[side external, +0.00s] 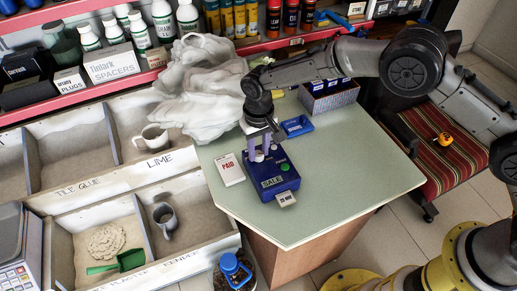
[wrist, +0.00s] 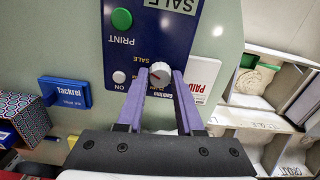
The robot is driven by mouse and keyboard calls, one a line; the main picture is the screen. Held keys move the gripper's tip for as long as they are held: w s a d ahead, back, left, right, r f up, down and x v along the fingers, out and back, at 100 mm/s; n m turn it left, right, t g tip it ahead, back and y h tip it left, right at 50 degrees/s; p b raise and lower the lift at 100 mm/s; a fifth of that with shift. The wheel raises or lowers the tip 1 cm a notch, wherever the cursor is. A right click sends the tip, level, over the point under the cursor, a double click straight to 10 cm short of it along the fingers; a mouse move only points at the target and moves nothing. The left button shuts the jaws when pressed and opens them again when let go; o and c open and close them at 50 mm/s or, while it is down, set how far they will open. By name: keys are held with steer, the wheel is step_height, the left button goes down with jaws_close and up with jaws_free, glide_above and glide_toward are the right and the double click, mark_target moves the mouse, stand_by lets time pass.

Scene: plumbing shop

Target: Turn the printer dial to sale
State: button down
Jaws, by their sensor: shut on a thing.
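The blue printer (side external: 271,178) sits on the green counter, with "SALE" on its front. In the wrist view the printer (wrist: 120,55) appears upside down. Its white ribbed dial (wrist: 161,78) has a red mark on its face. A "SALE" label is printed near the dial, and another label is partly hidden by my fingers. My gripper (side external: 262,147) points down over the printer. In the wrist view its two purple fingers (wrist: 162,82) are shut on the dial, one at each side. I cannot tell exactly which label the mark faces.
A green print button (wrist: 121,19) and a white ON button (wrist: 119,76) are on the printer. A white PAID card (side external: 230,169) lies left of it. A blue Tackrel box (side external: 297,126), a patterned box (side external: 330,98) and crumpled white plastic (side external: 201,92) stand behind. The counter's right side is clear.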

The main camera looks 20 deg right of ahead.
mark_target(258, 154)
stand_by(0.4)
steer(key=c, duration=0.5)
jaws_free()
steer(key=shift+c, duration=0.2)
step_height(258, 154, up, 14)
